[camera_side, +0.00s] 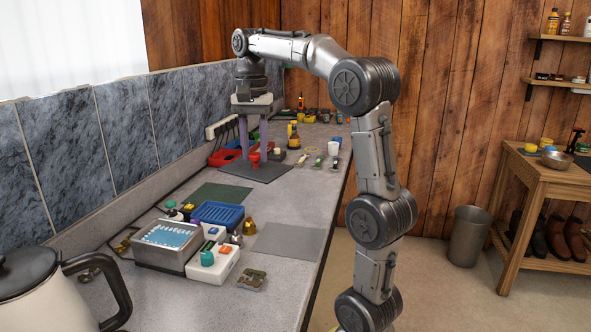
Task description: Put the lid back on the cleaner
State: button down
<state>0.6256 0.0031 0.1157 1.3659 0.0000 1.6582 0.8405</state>
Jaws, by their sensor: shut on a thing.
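My gripper (255,156) points down over a dark mat (262,173) towards the back of the counter. Its two long, pale purple fingers are shut on a small red thing (255,160) low between the fingertips, close above or at the mat. At this size I cannot tell whether the red thing is the lid or part of the cleaner. A yellow and brown bottle (293,137) stands upright to the right of the fingers, apart from them. I cannot tell whether it is the cleaner.
Red bins (222,158) stand left of my gripper. White and green tubes (318,160) lie to its right. Nearer are a blue basket (217,213), a metal box (160,256), a white device (212,270) and a kettle (35,300). A grey mat (291,243) is bare.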

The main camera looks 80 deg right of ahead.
jog(key=w+a+f+n, duration=0.1)
jog(key=w+a+f, duration=0.15)
jog(key=w, duration=0.95)
jog(key=w+a+f+n, duration=0.2)
jog(key=w+a+f, duration=0.5)
jog(key=f, duration=0.3)
jog(key=shift+w+a, duration=0.2)
jog(key=shift+a, duration=0.05)
jog(key=shift+f, duration=0.65)
dwell(0.6)
jog(key=c, duration=0.8)
grip_release()
jog(key=shift+c, duration=0.2)
notch_tip(320, 180, up, 11)
